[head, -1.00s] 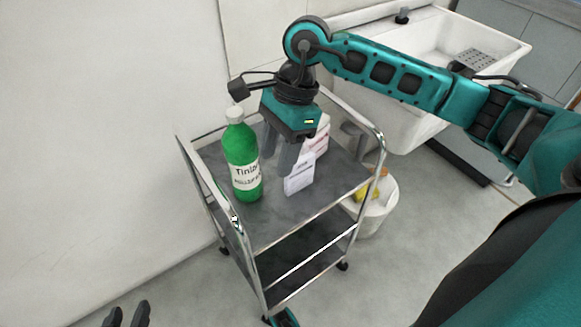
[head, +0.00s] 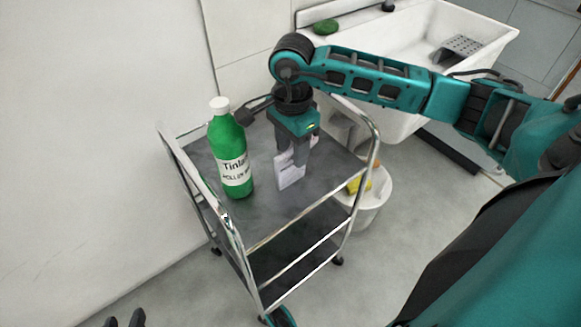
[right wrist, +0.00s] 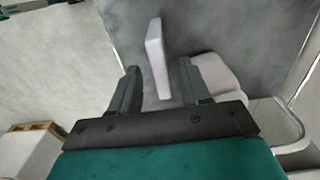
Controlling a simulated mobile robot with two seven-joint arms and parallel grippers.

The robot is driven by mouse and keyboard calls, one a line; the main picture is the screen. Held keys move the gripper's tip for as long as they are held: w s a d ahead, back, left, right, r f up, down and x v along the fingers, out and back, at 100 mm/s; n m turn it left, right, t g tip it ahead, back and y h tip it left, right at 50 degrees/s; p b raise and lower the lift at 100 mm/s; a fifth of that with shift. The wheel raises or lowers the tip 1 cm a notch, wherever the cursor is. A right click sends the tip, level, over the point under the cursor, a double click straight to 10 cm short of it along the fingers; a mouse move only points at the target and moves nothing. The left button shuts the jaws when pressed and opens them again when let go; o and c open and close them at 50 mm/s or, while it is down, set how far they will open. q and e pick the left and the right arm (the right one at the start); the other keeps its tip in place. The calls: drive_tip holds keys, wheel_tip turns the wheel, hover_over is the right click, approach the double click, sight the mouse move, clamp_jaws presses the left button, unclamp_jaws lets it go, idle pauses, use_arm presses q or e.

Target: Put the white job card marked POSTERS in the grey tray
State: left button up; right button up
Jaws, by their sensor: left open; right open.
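A white card (head: 291,171) stands upright on the grey top of a metal trolley (head: 262,208); its print is too small to read. My right gripper (head: 291,158) is open and points down over the card from behind in the head view. In the right wrist view the card (right wrist: 157,58) lies between the two open fingers (right wrist: 158,72), with gaps on both sides. My left gripper (head: 125,319) shows only as dark fingertips at the bottom edge, open, far from the trolley. I cannot make out a grey tray.
A green bottle with a white cap (head: 228,150) stands left of the card on the trolley. A white bin (head: 372,208) with yellow contents stands on the floor to the right. A white sink (head: 415,55) is behind. The trolley's front top is clear.

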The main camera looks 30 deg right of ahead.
sight(290, 167)
wheel_tip(290, 167, down, 4)
drive_tip(key=shift+a+r+b, duration=0.15)
drive_tip(key=shift+r+b, duration=0.05)
drive_tip(key=shift+b, duration=0.15)
clamp_jaws()
